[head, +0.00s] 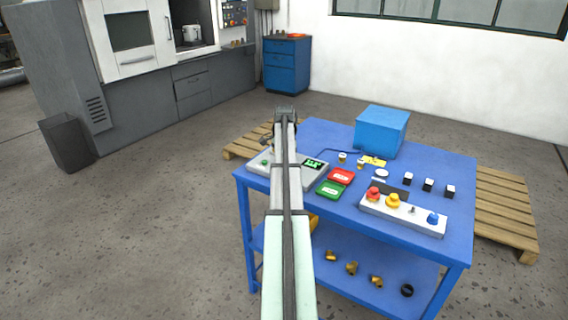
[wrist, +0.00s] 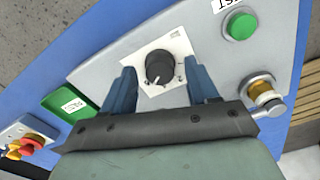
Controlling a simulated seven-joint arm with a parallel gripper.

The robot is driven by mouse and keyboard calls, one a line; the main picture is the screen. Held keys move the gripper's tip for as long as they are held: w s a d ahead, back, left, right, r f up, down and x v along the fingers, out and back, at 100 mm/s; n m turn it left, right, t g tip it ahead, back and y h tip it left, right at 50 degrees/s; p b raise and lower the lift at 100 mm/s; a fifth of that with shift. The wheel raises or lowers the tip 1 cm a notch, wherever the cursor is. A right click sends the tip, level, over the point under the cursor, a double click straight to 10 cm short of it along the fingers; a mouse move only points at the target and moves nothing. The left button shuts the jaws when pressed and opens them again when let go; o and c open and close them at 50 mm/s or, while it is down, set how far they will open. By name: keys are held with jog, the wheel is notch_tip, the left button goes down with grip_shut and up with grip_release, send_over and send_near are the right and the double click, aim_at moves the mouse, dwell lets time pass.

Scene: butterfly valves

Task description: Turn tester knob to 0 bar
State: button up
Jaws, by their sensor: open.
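My gripper (wrist: 161,82) is open, with one blue finger on each side of the knob and visible gaps between. Whether the fingertips reach the knob's height is unclear. A green button (wrist: 240,25) and a brass fitting (wrist: 264,92) are on the same panel. In the head view, my arm hides the knob.
Red (head: 340,176) and green trays (head: 331,189) lie right of the tester. A button box (head: 402,214) with red, yellow and blue controls stands at the table's front right. A blue box (head: 381,131) stands at the back. Brass parts (head: 351,268) lie on the lower shelf.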

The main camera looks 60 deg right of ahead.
jog(key=shift+c, duration=0.4)
jog(key=c, duration=1)
jog(key=shift+o, duration=0.2)
jog(key=n, duration=0.5)
jog(key=shift+n, duration=0.4)
jog(key=n, duration=0.6)
jog(key=shift+f, duration=0.1)
jog(key=n, duration=0.6)
jog(key=shift+n, duration=0.3)
jog(key=n, duration=0.5)
jog(key=shift+n, duration=0.3)
